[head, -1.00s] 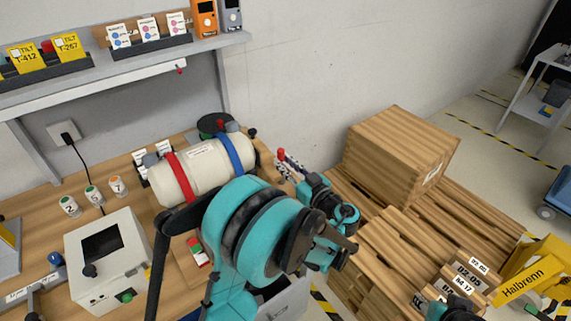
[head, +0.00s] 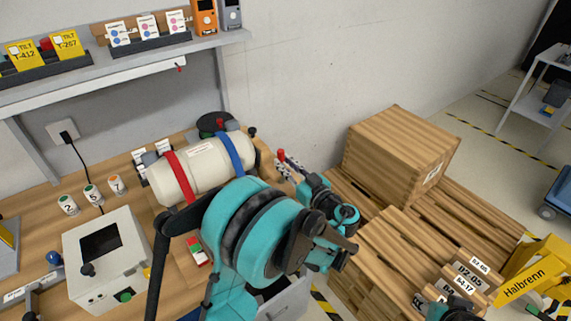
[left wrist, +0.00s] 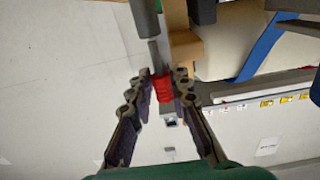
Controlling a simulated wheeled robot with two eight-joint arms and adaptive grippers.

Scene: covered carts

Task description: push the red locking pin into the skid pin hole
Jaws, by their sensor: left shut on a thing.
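The red locking pin (head: 281,154) shows as a small red tip beyond my left arm, right of the cream cylinder. In the left wrist view, the red pin (left wrist: 162,86) sits between the fingers of my left gripper (left wrist: 162,92), which is shut on it. A grey rod stands in line with the pin there, beside a wooden block (left wrist: 187,50). I cannot make out the skid pin hole or tell whether the pin's end is inside it. My left gripper (head: 288,166) is partly hidden by its own arm in the head view. My right gripper's fingers are not visible.
The cream cylinder (head: 196,170) with red and blue straps lies on the wooden bench, close to the pin. A grey box (head: 103,262) stands on the bench at left. A wooden crate (head: 404,145) and pallets are at right. The wall is behind.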

